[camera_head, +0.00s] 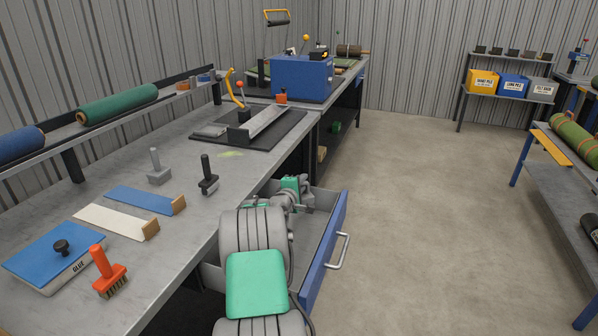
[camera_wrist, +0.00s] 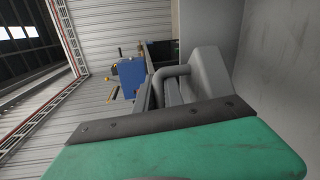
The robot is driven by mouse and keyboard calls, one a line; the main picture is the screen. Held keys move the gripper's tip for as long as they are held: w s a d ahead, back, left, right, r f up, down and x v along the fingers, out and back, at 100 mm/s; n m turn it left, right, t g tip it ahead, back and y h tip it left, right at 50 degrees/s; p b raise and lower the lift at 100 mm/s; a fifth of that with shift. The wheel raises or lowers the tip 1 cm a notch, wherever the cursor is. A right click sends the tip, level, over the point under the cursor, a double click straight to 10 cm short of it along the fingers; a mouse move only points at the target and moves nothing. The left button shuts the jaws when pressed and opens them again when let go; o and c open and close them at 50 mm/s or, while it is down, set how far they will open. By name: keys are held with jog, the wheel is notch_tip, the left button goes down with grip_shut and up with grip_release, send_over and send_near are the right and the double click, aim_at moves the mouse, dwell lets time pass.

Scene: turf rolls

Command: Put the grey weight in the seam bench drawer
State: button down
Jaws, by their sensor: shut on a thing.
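The grey weight (camera_wrist: 207,62) shows in the wrist view as a smooth grey block with a bent bar handle, just beyond the green and dark finger of my gripper. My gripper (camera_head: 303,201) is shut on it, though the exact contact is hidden. In the head view my gripper is over the open seam bench drawer (camera_head: 328,238), toward its far end. My own arm covers much of the drawer and hides the weight there. I cannot tell whether the weight touches the drawer floor. The drawer has a blue front and a pale bar handle (camera_head: 338,252).
The bench top (camera_head: 185,210) carries a grey stamp-like tool (camera_head: 158,167), a dark one (camera_head: 208,175), blue and cream strips, a glue pad (camera_head: 55,257) and an orange brush (camera_head: 108,272). The floor right of the drawer is clear. A rack with turf rolls stands at right.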

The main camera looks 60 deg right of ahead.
jog(key=shift+f, duration=3.1)
jog(key=shift+f+b, duration=0.2)
jog(key=shift+b, duration=0.2)
jog(key=c, duration=1.8)
grip_release()
jog(key=shift+f, duration=0.2)
jog(key=o, duration=0.3)
jog(key=shift+o, duration=0.2)
jog(key=shift+a+r, duration=0.1)
jog(key=shift+r, duration=0.1)
jog(key=a, duration=0.5)
jog(key=s+a+r, duration=0.1)
jog(key=a, duration=0.1)
jog(key=shift+a+p, duration=0.15)
jog(key=shift+p, duration=0.2)
